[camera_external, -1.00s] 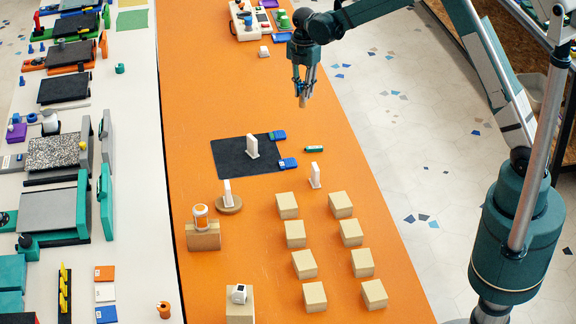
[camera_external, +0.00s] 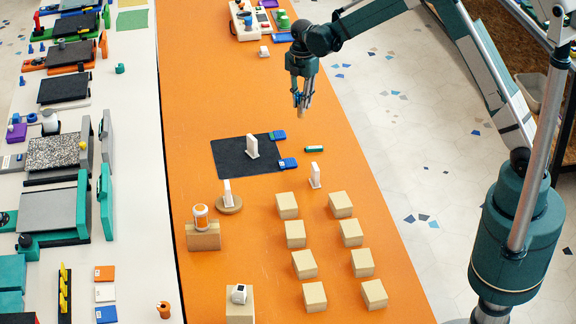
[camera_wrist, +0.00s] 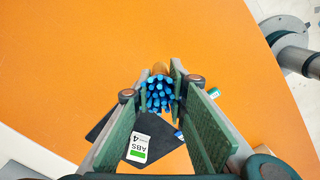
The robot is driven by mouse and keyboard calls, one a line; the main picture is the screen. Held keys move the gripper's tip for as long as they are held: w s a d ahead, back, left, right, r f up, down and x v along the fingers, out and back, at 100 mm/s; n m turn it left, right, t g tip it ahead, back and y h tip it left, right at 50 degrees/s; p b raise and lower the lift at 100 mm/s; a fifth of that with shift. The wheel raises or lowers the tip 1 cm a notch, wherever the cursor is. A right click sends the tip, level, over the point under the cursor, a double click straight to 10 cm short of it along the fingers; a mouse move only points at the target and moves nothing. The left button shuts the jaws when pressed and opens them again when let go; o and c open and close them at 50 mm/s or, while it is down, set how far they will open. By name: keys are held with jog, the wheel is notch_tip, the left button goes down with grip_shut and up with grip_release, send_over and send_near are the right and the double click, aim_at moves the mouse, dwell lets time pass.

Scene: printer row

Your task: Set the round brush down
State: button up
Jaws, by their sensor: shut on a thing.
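The round brush (camera_wrist: 159,96) is between the fingers of my gripper (camera_wrist: 160,98) in the wrist view, with its blue bristle ends toward the camera and a brown part (camera_wrist: 160,69) beyond them. My gripper (camera_external: 303,94) is shut on it. In the external view the gripper hangs above the orange table (camera_external: 225,100), beyond the dark mat. The brush's tan end (camera_external: 302,111) shows just below the fingertips. It appears above the table, not touching it. The fingers hide much of the brush.
A small green piece (camera_external: 314,149) lies to the right. Several tan blocks (camera_external: 340,204) stand nearer the camera. The orange surface around and beyond the gripper is mostly clear.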

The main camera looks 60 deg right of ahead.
jog(key=shift+f, duration=0.6)
jog(key=shift+f, duration=1.9)
jog(key=shift+f+b, duration=0.2)
jog(key=shift+b, duration=0.1)
jog(key=o, duration=0.8)
jog(key=shift+r, duration=0.2)
notch_tip(320, 180, up, 12)
jog(key=shift+s+r+p, duration=0.1)
jog(key=shift+p, duration=0.4)
